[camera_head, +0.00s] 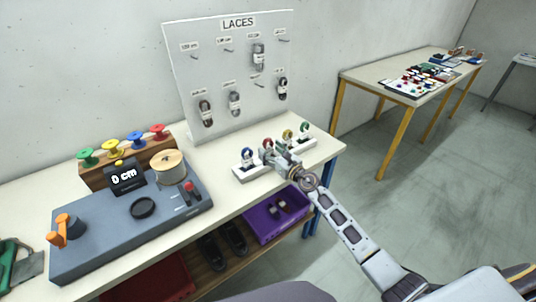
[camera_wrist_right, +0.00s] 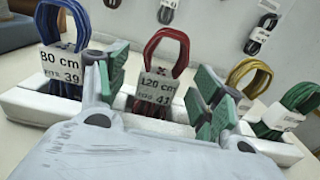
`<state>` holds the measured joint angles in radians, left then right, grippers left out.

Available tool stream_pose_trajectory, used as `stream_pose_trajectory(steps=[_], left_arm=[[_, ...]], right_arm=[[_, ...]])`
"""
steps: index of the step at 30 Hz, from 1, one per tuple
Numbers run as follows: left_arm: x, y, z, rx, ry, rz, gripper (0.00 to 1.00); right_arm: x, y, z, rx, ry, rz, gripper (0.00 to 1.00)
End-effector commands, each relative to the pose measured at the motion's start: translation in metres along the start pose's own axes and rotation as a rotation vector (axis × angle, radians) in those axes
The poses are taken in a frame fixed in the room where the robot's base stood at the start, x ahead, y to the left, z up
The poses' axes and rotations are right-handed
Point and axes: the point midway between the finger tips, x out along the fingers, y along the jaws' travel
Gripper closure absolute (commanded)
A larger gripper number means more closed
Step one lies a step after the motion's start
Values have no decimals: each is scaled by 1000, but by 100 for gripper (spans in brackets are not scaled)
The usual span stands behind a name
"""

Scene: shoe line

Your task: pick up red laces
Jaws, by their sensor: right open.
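The red laces (camera_head: 267,144) stand as an upright loop in a white rack on the table. In the right wrist view the red laces (camera_wrist_right: 165,52) carry a paper band reading "120 cm" and "41". My right gripper (camera_wrist_right: 158,88) is open, with its green finger pads to the left and right of the red laces. The pads look apart from the laces. In the head view my right gripper (camera_head: 277,158) is at the rack and hides part of it. My left gripper is not in view.
Blue laces (camera_wrist_right: 62,28) marked "80 cm" stand close to the left finger. Yellow laces (camera_wrist_right: 248,78) and green laces (camera_wrist_right: 295,108) stand to the right. A lace board (camera_head: 225,65) rises behind. A cutting machine (camera_head: 100,235) is at left, a purple crate (camera_head: 268,228) below.

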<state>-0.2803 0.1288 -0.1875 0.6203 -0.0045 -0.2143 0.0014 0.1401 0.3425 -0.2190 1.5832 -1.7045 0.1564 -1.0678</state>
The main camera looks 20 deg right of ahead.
Motion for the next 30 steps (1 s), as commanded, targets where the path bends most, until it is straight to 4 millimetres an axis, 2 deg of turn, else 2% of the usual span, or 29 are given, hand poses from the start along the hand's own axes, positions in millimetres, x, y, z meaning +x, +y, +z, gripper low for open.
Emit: stream_pose_trajectory(steps=[4, 11, 24, 30], left_arm=[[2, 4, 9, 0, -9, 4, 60], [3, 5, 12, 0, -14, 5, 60], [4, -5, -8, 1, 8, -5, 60], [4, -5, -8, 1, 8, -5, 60]], right_arm=[[12, 0, 0, 1, -1, 0, 33], [21, 0, 0, 0, 0, 0, 33], [20, 0, -1, 0, 1, 0, 33], [20, 0, -1, 0, 1, 0, 57]])
